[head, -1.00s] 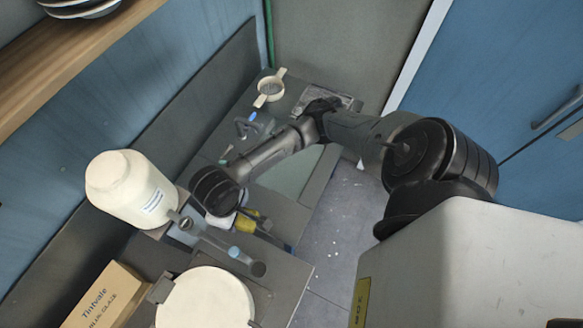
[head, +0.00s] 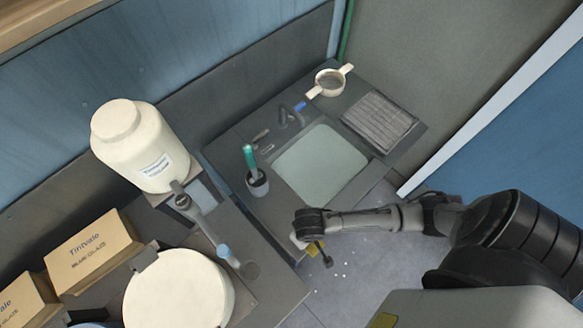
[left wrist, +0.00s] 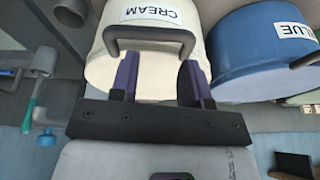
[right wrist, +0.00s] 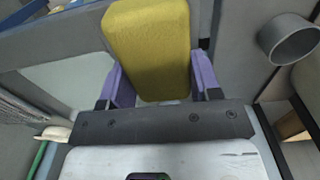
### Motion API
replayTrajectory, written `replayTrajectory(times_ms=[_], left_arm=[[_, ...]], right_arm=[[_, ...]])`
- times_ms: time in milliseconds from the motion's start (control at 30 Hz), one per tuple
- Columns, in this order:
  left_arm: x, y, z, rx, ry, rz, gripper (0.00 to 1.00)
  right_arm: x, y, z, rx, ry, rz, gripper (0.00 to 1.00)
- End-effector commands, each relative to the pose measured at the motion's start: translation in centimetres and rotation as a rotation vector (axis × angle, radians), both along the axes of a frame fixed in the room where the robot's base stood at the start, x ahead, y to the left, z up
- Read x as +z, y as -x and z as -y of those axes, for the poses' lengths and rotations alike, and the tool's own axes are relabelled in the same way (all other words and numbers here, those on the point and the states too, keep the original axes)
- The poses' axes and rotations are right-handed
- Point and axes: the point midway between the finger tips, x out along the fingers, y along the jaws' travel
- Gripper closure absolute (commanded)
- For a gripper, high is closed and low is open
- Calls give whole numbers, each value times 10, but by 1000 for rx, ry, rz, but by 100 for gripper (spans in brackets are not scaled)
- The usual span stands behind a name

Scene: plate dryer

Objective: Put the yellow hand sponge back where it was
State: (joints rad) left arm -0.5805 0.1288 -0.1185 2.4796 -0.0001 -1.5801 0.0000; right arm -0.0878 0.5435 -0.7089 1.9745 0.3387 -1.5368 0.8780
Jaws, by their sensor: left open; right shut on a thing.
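The yellow hand sponge (right wrist: 150,45) is a thick yellow block between the purple fingers of my right gripper (right wrist: 160,82), which is shut on it. The left gripper is outside the head view.
The pale sink basin (head: 320,163) lies behind the right arm. A grey cup (head: 257,186) holds a green-handled tool. A ribbed grey mat (head: 379,122) and a cream sieve (head: 329,83) are farther back. A blue bucket (left wrist: 262,50) stands beside the cream one.

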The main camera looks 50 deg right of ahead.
Motion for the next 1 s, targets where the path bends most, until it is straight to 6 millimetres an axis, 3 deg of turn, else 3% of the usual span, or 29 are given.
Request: replayTrajectory(times_ms=[200,400,700,1000], left_arm=[[-1,0,2,3,6,0,57],[-2,0,5,8,14,0,57],[-3,0,5,8,14,1,57],[-4,0,2,1,6,1,57]], right_arm=[[-27,-47,14,-3,1,3,66],[-46,-76,22,-1,0,2,66],[-58,-90,26,0,-1,0,66],[-91,-90,27,0,0,1,66]])
